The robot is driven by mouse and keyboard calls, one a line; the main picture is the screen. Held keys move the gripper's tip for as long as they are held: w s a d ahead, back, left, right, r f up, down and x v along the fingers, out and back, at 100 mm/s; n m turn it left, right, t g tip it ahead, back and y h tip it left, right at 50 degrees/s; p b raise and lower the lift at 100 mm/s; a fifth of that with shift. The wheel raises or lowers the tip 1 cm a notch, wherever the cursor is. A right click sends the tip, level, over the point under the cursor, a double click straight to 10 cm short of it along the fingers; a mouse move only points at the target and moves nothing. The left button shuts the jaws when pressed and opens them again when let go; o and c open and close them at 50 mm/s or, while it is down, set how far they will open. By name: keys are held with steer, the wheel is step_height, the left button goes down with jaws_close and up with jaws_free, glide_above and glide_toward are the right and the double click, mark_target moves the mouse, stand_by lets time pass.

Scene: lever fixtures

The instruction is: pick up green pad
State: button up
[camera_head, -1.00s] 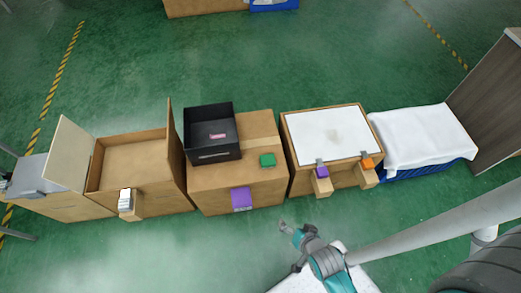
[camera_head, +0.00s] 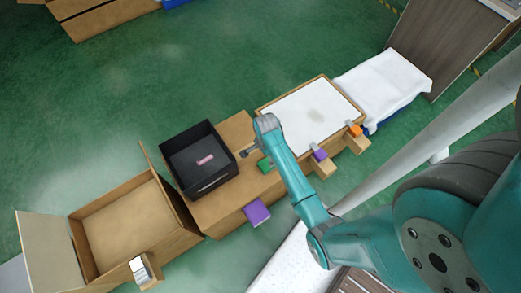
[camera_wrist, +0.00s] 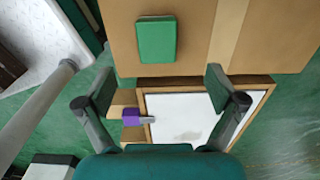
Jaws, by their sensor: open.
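The green pad (camera_head: 265,165) lies flat on top of the closed cardboard box (camera_head: 215,208), to the right of the black bin, and my arm partly covers it in the head view. In the wrist view the green pad (camera_wrist: 156,41) is a whole green rectangle on the box top, ahead of the fingers. My gripper (camera_wrist: 158,90) is open and empty, its two fingers wide apart. In the head view my gripper (camera_head: 249,152) is above the box, close to the pad. The pad is not between the fingertips in the wrist view.
A black open bin (camera_head: 190,145) stands on the same box, left of the pad. A white-topped fixture (camera_head: 300,115) with purple (camera_head: 320,154) and orange (camera_head: 355,131) levers stands to the right. An open cardboard box (camera_head: 120,225) is at left. A purple piece (camera_head: 256,212) is on the box front.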

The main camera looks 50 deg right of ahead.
glide_above(266, 164)
steer(key=f, duration=0.5)
steer(key=shift+w+a+f, duration=0.1)
steer(key=shift+w+a, duration=0.1)
steer(key=shift+a, duration=0.05)
steer(key=shift+s+d+f, duration=0.1)
steer(key=shift+s+f, duration=0.05)
steer(key=shift+f, duration=1.25)
steer(key=shift+s+d+f, duration=0.1)
steer(key=shift+s+f, duration=0.05)
steer(key=shift+f, duration=1.2)
steer(key=c, duration=1.2)
